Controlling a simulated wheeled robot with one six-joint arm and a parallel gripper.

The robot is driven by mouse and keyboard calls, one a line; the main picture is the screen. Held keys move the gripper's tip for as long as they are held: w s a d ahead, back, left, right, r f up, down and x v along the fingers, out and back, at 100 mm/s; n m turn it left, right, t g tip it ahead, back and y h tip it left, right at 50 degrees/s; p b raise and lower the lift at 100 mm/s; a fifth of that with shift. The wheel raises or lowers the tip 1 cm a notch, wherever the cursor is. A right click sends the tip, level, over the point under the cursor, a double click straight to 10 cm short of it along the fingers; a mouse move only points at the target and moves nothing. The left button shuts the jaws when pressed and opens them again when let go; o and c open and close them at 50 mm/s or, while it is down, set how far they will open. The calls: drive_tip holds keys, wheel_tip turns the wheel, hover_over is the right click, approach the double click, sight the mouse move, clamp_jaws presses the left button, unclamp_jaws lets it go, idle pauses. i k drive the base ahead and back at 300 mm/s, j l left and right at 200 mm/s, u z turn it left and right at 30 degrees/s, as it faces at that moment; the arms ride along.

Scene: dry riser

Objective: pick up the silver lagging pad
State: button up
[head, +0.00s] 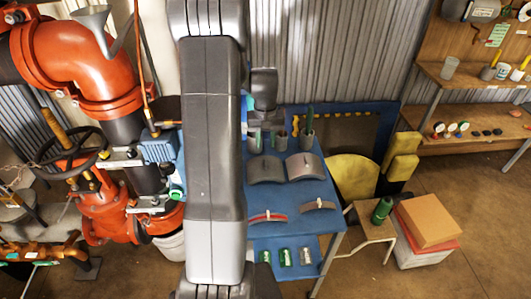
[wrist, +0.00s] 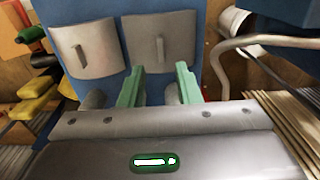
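Two curved pads with raised handles lie side by side on the blue table (head: 334,188). The lighter, silver one (head: 305,167) is on the right in the head view; a darker grey pad (head: 266,170) is on its left. In the wrist view, which looks back from the far side, the silver pad (wrist: 88,50) appears on the left and the grey pad (wrist: 175,42) on the right. My gripper (wrist: 160,67) has its green fingers apart with nothing between them, short of the pads. My arm hides part of the table in the head view.
Grey cups (head: 306,138) stand behind the pads, close to my gripper. Smaller curved pieces (head: 319,206) lie in front, with several cans (head: 285,257) on a lower shelf. A stool with a green bottle (head: 382,210) stands right of the table; red pipework (head: 80,50) is left.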

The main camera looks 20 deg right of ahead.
sight(301, 165)
drive_tip(key=z, duration=1.3)
